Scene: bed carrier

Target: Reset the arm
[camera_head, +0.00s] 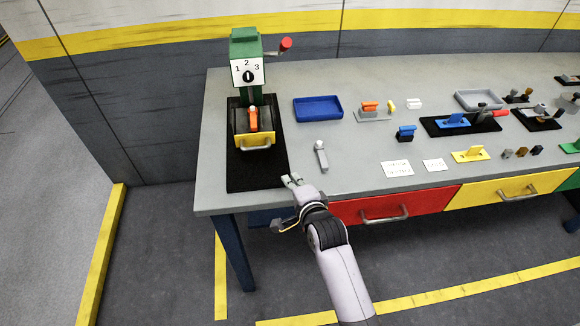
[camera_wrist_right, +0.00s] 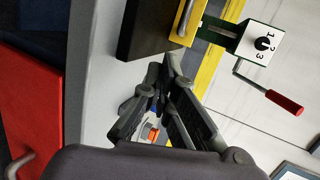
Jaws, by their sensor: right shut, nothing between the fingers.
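My right gripper (camera_head: 292,181) is shut and empty at the front edge of the table, just right of the black base. It also shows in the right wrist view (camera_wrist_right: 170,72), with its fingertips together. The right arm reaches in from the bottom of the head view. My left arm and gripper are not in view. A green machine (camera_head: 245,48) with a white 1-2-3 dial (camera_head: 248,73) stands behind the gripper. Its red-knobbed crank (camera_head: 285,44) sticks out right; the knob shows in the right wrist view (camera_wrist_right: 284,102).
A yellow-fronted unit (camera_head: 254,141) with an orange piece (camera_head: 253,118) sits on the black base (camera_head: 252,178). A grey handle-like part (camera_head: 320,153) and blue tray (camera_head: 318,108) lie on the grey table (camera_head: 350,182). A red drawer (camera_head: 395,206) is below; several small fixtures stand right.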

